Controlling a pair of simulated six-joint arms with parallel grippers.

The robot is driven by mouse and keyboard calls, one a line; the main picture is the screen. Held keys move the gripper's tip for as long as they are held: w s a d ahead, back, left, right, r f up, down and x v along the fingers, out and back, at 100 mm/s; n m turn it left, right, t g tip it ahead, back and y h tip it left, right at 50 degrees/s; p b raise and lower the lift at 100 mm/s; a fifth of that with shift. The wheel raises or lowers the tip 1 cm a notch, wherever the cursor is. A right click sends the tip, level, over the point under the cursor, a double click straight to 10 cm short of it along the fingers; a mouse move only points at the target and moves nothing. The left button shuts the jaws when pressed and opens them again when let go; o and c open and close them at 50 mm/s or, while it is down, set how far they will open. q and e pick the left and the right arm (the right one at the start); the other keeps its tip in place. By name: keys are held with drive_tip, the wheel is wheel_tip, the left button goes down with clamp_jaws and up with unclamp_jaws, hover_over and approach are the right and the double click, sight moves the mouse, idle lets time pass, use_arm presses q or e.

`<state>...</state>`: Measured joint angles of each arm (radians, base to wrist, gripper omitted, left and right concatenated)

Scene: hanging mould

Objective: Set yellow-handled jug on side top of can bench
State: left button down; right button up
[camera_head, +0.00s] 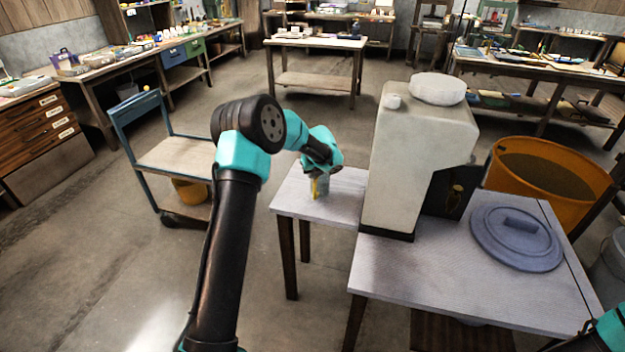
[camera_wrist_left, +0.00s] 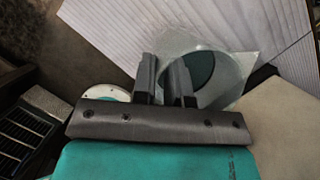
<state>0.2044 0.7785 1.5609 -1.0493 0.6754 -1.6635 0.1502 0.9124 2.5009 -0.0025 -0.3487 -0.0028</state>
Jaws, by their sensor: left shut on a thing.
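The yellow-handled jug (camera_head: 324,183) is small and pale, and its yellow handle (camera_head: 315,188) faces left of it in the head view. My left gripper (camera_head: 319,176) is shut on the jug from above, over the side top (camera_head: 291,201), a small pale board left of the can bench (camera_head: 440,285). I cannot tell whether the jug's base touches the board.
A tall pale machine (camera_head: 410,150) stands just right of the side top. A grey-blue lid (camera_head: 510,240) lies on the bench. An orange drum (camera_head: 540,180) is behind it. A blue-framed cart (camera_head: 170,155) stands to the left. The side top's left part is clear.

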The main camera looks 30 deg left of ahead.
sight(313, 179)
use_arm(q)
drive_tip(key=shift+w+a, duration=0.1)
drive_tip(key=shift+w, duration=0.05)
drive_tip(key=shift+f, duration=1.7)
drive_tip(key=shift+f, duration=0.1)
drive_tip(key=c, duration=1.1)
unclamp_jaws()
drive_tip(key=shift+f, duration=0.1)
drive_tip(key=shift+c, duration=0.2)
drive_tip(key=v, duration=1.2)
